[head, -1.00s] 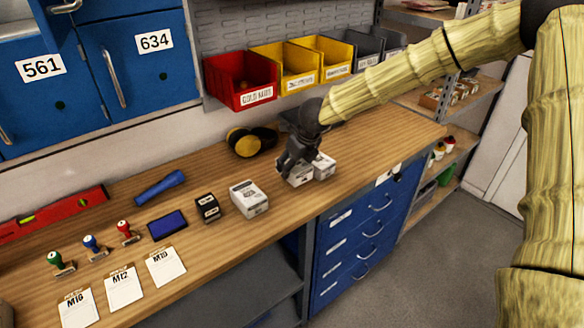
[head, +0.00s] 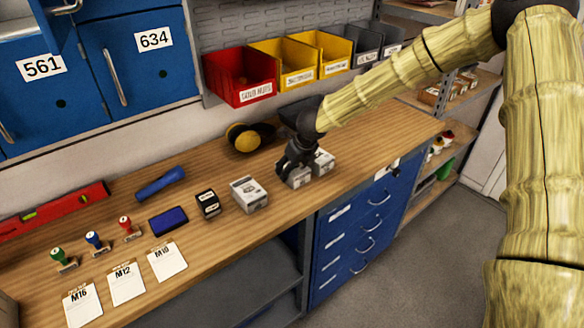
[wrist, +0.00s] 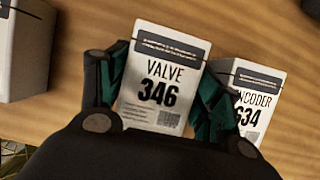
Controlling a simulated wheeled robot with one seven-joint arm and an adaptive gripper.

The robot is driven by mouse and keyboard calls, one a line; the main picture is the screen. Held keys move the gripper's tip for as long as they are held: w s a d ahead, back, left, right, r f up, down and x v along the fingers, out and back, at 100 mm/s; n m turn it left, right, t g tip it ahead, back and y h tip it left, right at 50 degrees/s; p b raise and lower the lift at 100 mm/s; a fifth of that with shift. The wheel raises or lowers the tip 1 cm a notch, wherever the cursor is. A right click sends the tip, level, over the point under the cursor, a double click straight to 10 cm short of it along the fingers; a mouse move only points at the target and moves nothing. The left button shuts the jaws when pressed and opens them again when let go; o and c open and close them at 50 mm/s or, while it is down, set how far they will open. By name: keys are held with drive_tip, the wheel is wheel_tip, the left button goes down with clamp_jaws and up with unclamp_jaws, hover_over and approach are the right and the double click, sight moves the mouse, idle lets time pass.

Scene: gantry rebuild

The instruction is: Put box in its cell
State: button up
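A small white box labelled VALVE 346 (wrist: 165,75) is between the fingers of my gripper (wrist: 166,88) in the wrist view. The green-lined fingers sit against both sides of it, without a clear gap. In the head view the box (head: 297,180) is under my gripper (head: 296,164), at the bench's front edge, and partly hidden. I cannot tell whether it is clear of the bench top. A second white box, labelled ENCODER with a number ending in 34 (wrist: 250,103), stands close on its right; the right finger partly covers it. No cell marked 346 shows.
Another white box (head: 249,194) stands to the left on the wooden bench (head: 225,170). Blue locker doors marked 561 (head: 42,67) and 634 (head: 154,41) are at upper left. Coloured bins (head: 240,80) hang behind. Stamps, cards and a flashlight (head: 160,184) lie at left.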

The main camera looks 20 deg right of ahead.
drive_tip(key=shift+o, duration=1.2)
drive_tip(key=shift+r, duration=0.1)
